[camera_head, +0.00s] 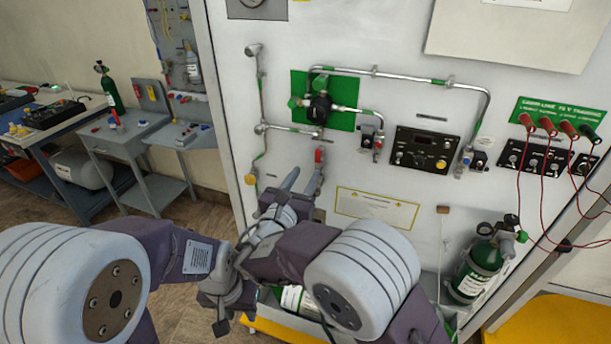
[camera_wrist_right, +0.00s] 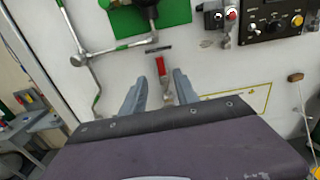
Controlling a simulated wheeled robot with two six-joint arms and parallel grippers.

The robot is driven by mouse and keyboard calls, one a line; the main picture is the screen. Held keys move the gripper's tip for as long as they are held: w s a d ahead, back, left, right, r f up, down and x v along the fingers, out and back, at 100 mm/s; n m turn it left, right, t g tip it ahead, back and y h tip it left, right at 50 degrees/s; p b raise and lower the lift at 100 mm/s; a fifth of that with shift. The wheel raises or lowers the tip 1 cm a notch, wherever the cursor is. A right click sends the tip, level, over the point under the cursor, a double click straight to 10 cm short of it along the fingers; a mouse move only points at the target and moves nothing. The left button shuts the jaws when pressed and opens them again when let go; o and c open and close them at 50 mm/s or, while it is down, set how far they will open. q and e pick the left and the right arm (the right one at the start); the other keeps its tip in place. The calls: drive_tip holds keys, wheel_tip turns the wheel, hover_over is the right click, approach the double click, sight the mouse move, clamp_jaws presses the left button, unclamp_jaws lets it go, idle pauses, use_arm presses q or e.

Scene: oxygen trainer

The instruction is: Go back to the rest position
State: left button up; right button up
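My right gripper (camera_head: 304,175) reaches toward the white panel (camera_head: 285,140). Its two grey fingers are apart in the right wrist view (camera_wrist_right: 161,76). A small red-handled valve (camera_head: 319,155) on the panel appears between or just beyond the fingertips, and it also shows in the right wrist view (camera_wrist_right: 163,67). No contact is visible, and the depth between them is unclear. My left gripper (camera_head: 224,312) is low in the middle of the head view, pointing down and left of the right arm. Its fingers are not clear, so its opening cannot be told.
Metal pipes (camera_head: 430,80) and a green plate (camera_head: 300,90) with a black regulator (camera_head: 320,107) are above the right gripper. A green cylinder (camera_head: 480,268) stands at the right near red cables (camera_head: 540,215). Workbenches (camera_head: 125,140) are at the left, with open floor before them.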

drive_tip(key=s+d+f+m+g+h, duration=0.1)
drive_tip(key=s+d+f+m+g, duration=0.2)
drive_tip(key=d, duration=0.4)
drive_tip(key=s+d+f+m+g+h, duration=0.1)
drive_tip(key=s+d+f+m+g, duration=0.1)
drive_tip(key=d+f+m+g, duration=0.4)
drive_tip(key=s+d+f+m+g+h, duration=0.1)
drive_tip(key=s+d+f+m, duration=0.15)
drive_tip(key=d, duration=0.45)
drive_tip(key=s+d+f+m+g+y, duration=0.1)
drive_tip(key=s+f+m+g+y, duration=0.2)
drive_tip(key=s+m, duration=0.5)
drive_tip(key=s+d+f+m+g+y, duration=0.2)
drive_tip(key=s+m, duration=0.7)
drive_tip(key=m, duration=0.5)
wheel_tip(320, 180, down, 4)
drive_tip(key=g+y, duration=0.1)
drive_tip(key=y, duration=0.1)
drive_tip(key=shift+y, duration=0.4)
drive_tip(key=shift+w+d+r, duration=0.1)
